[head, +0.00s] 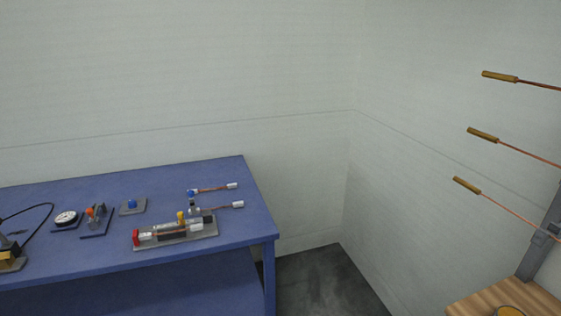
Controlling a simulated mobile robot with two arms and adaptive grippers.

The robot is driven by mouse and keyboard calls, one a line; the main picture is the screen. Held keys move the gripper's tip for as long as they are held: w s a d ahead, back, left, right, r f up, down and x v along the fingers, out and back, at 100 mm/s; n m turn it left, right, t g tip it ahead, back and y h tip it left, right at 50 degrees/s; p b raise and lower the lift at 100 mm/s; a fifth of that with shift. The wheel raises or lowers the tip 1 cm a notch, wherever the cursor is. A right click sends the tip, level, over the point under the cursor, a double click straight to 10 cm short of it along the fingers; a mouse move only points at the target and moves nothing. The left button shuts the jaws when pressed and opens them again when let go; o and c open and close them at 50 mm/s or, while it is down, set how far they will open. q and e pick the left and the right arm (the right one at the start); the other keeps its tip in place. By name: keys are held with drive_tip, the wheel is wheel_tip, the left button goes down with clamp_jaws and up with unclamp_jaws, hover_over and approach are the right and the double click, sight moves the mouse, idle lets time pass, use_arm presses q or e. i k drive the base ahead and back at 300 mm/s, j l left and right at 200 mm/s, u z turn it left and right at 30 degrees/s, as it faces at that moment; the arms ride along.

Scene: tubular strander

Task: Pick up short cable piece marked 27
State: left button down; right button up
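On the blue table, two short copper-coloured cable pieces with pale end caps lie near the right end. The farther short piece (213,188) has a blue part at its left end. The nearer short piece (221,207) lies just in front of it. Another copper-coloured length (175,231) lies along a grey fixture (190,240) with a red end block and a yellow knob. The marks are too small to read, so I cannot tell which piece is 27. Neither gripper shows in the head view.
The blue table (225,173) also holds a round dial (65,218), an orange-topped device (96,214), a blue-knobbed plate (132,206) and a black cable. At right, brass-tipped copper rods (482,134) stick out above a wooden top (490,302). Floor (325,285) shows between.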

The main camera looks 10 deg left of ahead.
sight(142, 236)
drive_tip(key=i+j+u, duration=0.1)
drive_tip(key=j+u, duration=0.25)
drive_tip(key=i+j+u, duration=0.1)
drive_tip(key=u, duration=0.25)
drive_tip(key=i+j+u, duration=0.15)
drive_tip(key=u, duration=0.2)
